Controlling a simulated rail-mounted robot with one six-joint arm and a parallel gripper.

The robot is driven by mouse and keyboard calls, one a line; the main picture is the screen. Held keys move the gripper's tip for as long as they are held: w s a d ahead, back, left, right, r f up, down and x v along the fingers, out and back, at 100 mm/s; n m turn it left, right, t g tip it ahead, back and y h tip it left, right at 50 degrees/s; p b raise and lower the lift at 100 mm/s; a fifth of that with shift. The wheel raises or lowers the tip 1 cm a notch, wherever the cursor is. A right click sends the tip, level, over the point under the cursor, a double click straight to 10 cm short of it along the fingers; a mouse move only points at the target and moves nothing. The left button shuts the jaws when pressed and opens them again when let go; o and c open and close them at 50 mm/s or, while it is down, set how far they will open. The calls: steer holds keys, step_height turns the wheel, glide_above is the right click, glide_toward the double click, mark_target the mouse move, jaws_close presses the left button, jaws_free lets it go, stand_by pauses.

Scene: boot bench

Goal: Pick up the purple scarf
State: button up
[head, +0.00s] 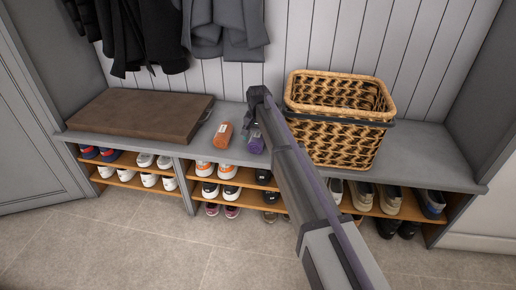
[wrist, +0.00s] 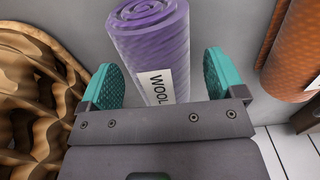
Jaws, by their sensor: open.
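The purple scarf (wrist: 152,45) is a rolled bundle with a white label reading "WOOL". It fills the upper middle of the wrist view, between and ahead of the teal finger pads of my open gripper (wrist: 164,80). The near end of the scarf is hidden behind the gripper body. No grip on the scarf shows.
An orange roll (head: 223,135) lies left of the scarf; it also shows in the wrist view (wrist: 295,55). A wicker basket (head: 340,110) stands close on the right. A brown cushion (head: 140,115) is at the left of the bench (head: 420,150). Coats hang above; shoes fill the shelves below.

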mark_target(258, 134)
steer(key=shift+f, duration=0.85)
steer(key=shift+r, duration=0.25)
steer(key=c, duration=1.1)
step_height(258, 134, up, 10)
steer(key=p, duration=1)
